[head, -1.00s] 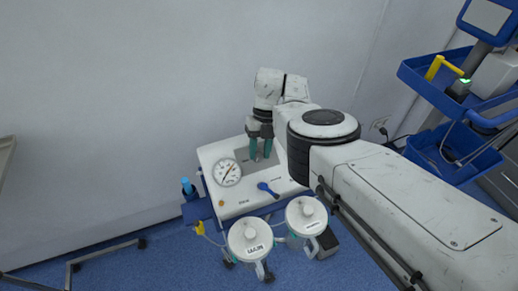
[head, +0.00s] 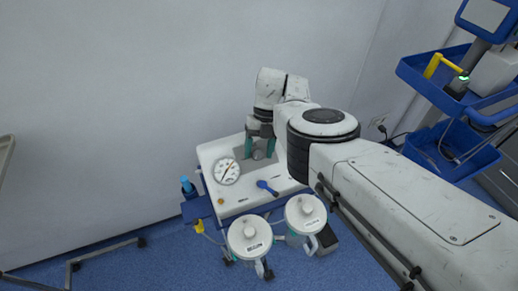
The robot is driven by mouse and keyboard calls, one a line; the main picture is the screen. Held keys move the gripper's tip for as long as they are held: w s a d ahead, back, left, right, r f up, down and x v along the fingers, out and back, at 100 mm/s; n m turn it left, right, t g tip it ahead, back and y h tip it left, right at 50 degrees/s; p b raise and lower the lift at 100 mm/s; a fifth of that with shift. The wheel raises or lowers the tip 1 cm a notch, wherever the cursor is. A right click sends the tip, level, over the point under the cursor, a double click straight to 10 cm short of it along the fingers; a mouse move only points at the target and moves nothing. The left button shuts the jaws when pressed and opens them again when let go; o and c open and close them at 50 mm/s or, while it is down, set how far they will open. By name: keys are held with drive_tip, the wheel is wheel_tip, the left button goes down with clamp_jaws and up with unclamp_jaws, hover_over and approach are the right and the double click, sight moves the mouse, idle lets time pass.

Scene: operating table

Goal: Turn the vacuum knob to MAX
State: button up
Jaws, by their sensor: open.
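A white suction unit (head: 236,203) stands against the wall in the head view. A small grey round knob (head: 258,155) sits on a darker grey panel on its top. I take this as the vacuum knob; its pointer and the MAX mark are too small to read. My gripper (head: 260,150) points down over this panel with its teal fingers open. One finger is on each side of the knob, with a gap visible around it. I cannot tell how far the tips are above the panel.
A round dial gauge (head: 227,171) and a blue lever (head: 266,187) are on the unit's top near my gripper. Two white-lidded canisters (head: 250,236) stand in front. A blue cart (head: 437,75) is at the right. The floor at left is mostly clear.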

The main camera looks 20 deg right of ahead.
drive_tip(key=shift+w+r, duration=0.1)
drive_tip(key=b+v, duration=0.1)
drive_tip(key=v, duration=0.9)
drive_tip(key=shift+r, duration=0.25)
drive_tip(key=shift+d, duration=0.15)
drive_tip(key=shift+c, duration=0.3)
